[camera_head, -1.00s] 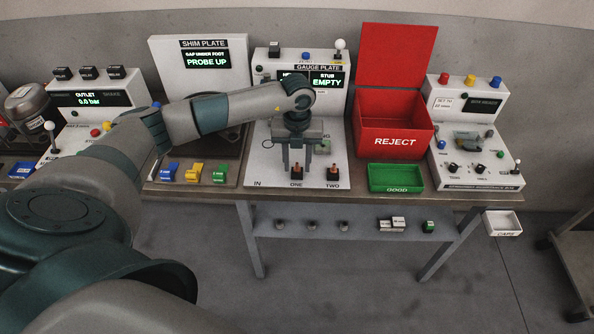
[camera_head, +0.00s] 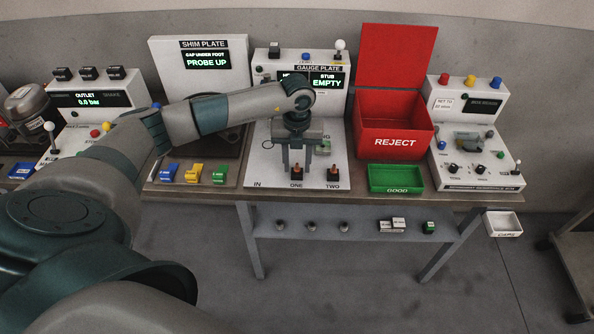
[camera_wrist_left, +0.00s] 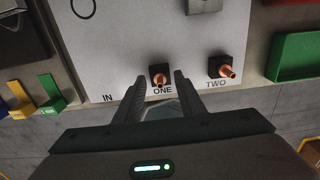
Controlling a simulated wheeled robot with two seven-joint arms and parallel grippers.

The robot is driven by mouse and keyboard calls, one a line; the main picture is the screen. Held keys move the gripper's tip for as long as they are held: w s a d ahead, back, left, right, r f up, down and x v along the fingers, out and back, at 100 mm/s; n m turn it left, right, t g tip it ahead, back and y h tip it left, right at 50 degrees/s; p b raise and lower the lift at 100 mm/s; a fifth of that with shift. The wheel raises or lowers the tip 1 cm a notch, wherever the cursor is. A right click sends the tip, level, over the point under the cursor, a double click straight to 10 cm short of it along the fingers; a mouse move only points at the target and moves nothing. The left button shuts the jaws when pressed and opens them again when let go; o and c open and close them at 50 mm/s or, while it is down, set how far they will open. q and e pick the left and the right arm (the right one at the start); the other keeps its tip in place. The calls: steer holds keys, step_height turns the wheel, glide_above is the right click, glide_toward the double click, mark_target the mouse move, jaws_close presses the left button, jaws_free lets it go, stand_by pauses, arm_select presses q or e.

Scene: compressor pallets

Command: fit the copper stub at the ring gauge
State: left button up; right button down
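My left gripper (camera_head: 297,172) points down over the front of the white gauge plate (camera_head: 260,172). It is open, with one finger on each side of the copper stub in the black holder marked ONE. This copper stub shows in the left wrist view (camera_wrist_left: 160,79) between the fingertips, with a gap on both sides. A second copper stub (camera_head: 333,171) stands in the holder marked TWO, to the right; it also shows in the left wrist view (camera_wrist_left: 226,71). A dark ring outline (camera_wrist_left: 83,8) lies on the plate. The gauge display (camera_head: 327,81) reads STUB EMPTY. My right gripper is out of view.
A red REJECT bin (camera_head: 394,140) and green GOOD tray (camera_head: 396,179) stand right of the plate. Blue, yellow and green shims (camera_head: 193,173) lie to the left, before the shim plate (camera_head: 202,60). A lower shelf (camera_head: 360,229) holds small parts.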

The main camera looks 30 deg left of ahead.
mark_target(297, 164)
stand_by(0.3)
arm_select(q)
jaws_close()
steer(key=shift+r, duration=0.2)
steer(key=shift+r+p, duration=1.6)
steer(key=shift+r, duration=1.2)
